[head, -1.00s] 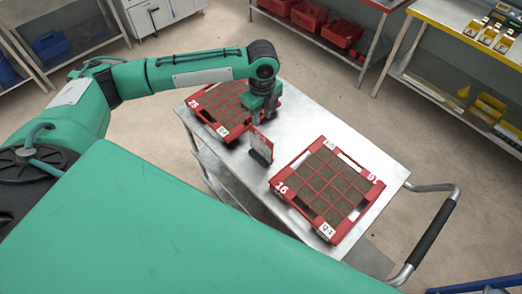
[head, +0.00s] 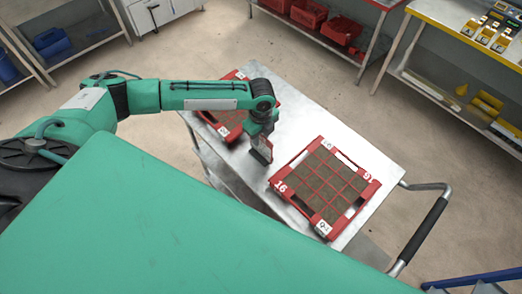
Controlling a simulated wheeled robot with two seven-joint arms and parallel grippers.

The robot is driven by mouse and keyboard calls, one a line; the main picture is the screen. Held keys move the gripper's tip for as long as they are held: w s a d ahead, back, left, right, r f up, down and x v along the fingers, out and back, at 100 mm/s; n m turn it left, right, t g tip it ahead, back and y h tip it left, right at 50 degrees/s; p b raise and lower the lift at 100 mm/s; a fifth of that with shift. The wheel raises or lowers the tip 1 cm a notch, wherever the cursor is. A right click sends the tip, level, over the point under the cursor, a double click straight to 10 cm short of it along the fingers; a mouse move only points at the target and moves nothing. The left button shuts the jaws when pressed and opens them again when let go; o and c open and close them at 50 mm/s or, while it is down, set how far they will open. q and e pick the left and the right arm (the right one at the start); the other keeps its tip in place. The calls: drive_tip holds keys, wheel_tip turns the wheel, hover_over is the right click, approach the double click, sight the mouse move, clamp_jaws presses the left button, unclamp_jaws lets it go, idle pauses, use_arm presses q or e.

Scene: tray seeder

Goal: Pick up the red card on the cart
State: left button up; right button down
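The red card (head: 264,146) stands upright in a small black holder (head: 259,157) on the metal cart (head: 303,118), between two red trays. My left gripper (head: 265,130) points down at the card's upper edge and covers part of it. Its fingers are small and dark, and I cannot tell whether they are apart or closed on the card. The card's base still appears to be in the holder. My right gripper is not in view.
A red seed tray marked 16 (head: 277,184) lies right of the card, close to it. Another red tray (head: 237,135) lies to the left, partly behind my arm. The cart's handle (head: 425,232) sticks out at the right. The cart's far side is bare.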

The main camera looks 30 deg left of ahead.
use_arm(q)
clamp_jaws()
drive_tip(key=shift+r, duration=0.15)
